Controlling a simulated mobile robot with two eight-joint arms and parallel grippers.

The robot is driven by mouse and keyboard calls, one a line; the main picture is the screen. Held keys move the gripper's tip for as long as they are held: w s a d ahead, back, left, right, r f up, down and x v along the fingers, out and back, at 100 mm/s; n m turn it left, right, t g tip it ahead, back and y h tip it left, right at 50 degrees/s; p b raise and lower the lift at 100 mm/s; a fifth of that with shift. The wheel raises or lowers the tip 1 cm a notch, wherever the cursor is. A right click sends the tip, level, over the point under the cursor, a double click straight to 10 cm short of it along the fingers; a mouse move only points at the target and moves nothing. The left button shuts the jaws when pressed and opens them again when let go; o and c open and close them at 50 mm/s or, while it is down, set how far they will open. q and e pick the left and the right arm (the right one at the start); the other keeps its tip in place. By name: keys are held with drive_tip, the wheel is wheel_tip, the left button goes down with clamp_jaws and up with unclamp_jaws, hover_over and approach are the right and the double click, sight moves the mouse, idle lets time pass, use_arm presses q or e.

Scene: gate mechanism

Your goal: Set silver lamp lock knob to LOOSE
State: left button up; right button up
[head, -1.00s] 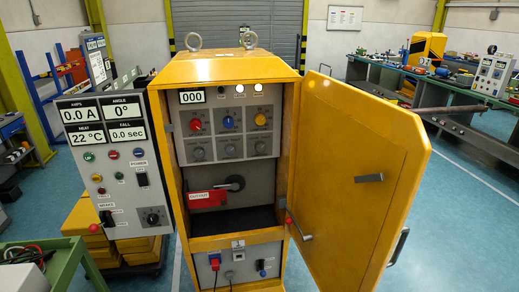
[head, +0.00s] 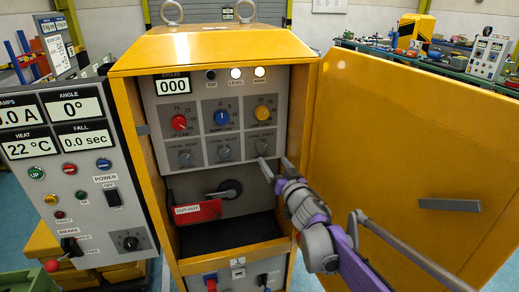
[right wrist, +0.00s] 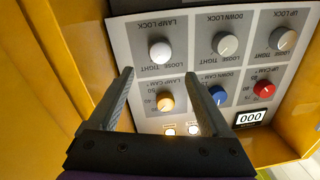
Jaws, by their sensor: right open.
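The silver lamp lock knob (head: 262,146) is at the right end of the lower knob row on the grey panel in the open yellow cabinet. In the right wrist view, which is upside down, it is the pale round knob (right wrist: 160,51) beside the LOOSE and TIGHT marks; I cannot tell its setting. My right gripper (head: 275,162) is open and empty, just below and right of that knob. In the right wrist view the fingertips (right wrist: 161,73) are spread to either side of the knob's line, apart from it. My left gripper is not in view.
The orange lamp cam knob (head: 262,114) is just above; the down lock knob (head: 224,153) is to the left. The open yellow door (head: 400,150) stands close to my right arm. A red cut-out piece (head: 197,211) is lower in the cabinet.

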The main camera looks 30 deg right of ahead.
sight(263, 147)
drive_tip(key=w, duration=0.2)
drive_tip(key=w+d, duration=0.1)
drive_tip(key=w, duration=0.5)
drive_tip(key=shift+w+d+p, duration=0.2)
drive_tip(key=shift+w+p, duration=0.05)
drive_tip(key=shift+p, duration=0.1)
clamp_jaws()
